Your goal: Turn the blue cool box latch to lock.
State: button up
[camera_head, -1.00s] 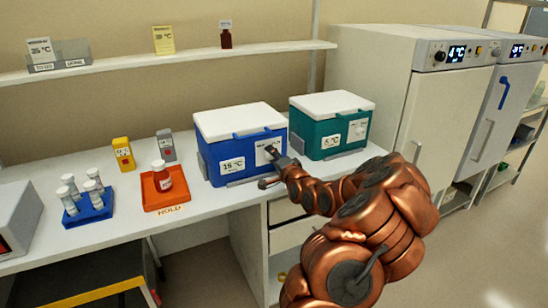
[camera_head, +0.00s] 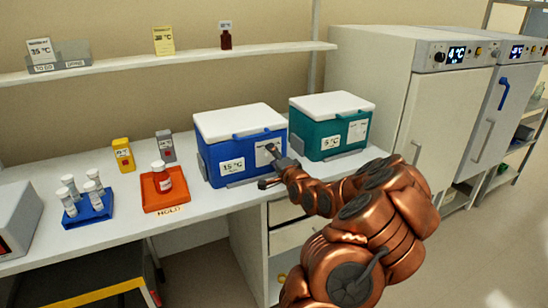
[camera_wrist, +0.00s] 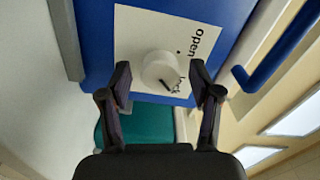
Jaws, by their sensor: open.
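The blue cool box (camera_head: 222,150) with a white lid stands on the bench and bears a "15 °C" label. Its latch is a round white knob (camera_wrist: 158,66) on a white plate (camera_wrist: 137,25) printed "open" and "lock"; it shows in the wrist view. A short black mark on the knob lies at its side near the word "lock", which is partly covered. My gripper (camera_wrist: 160,70) is open, with one finger on each side of the knob; I cannot tell whether they touch it. In the head view my gripper (camera_head: 272,153) is at the box's front.
A teal cool box (camera_head: 312,142) marked "5 °C" stands close at the right. An orange tray (camera_head: 150,203) with a bottle and a blue rack (camera_head: 84,220) of vials sit to the left. White cabinets (camera_head: 385,100) stand beyond the bench's right end.

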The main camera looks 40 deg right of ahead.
jog(key=shift+v, duration=0.8)
jog(key=v, duration=1)
jog(key=shift+s, duration=0.2)
jog(key=shift+a, duration=0.1)
jog(key=a+f+n+g+y+p, duration=0.1)
jog(key=a+f+n+g+y, duration=0.3)
jog(key=a, duration=0.7)
jog(key=a+f+n+g+y, duration=0.25)
jog(key=a+n+g, duration=0.35)
jog(key=a, duration=0.4)
jog(key=s+a+r+n+g, duration=0.2)
jog(key=s+a, duration=0.4)
jog(key=s, duration=0.3)
jog(key=s+a+r+n+g+p, duration=0.1)
jog(key=s+a+r+n+g, duration=0.2)
jog(key=s+a, duration=0.3)
jog(key=s+a+r+n+g, duration=0.3)
jog(key=s+a, duration=0.4)
jog(key=s, duration=0.5)
jog(key=shift+n+g+h, duration=0.35)
jog(key=shift+n+g, duration=0.05)
jog(key=shift+n, duration=0.1)
jog(key=shift+s, duration=0.1)
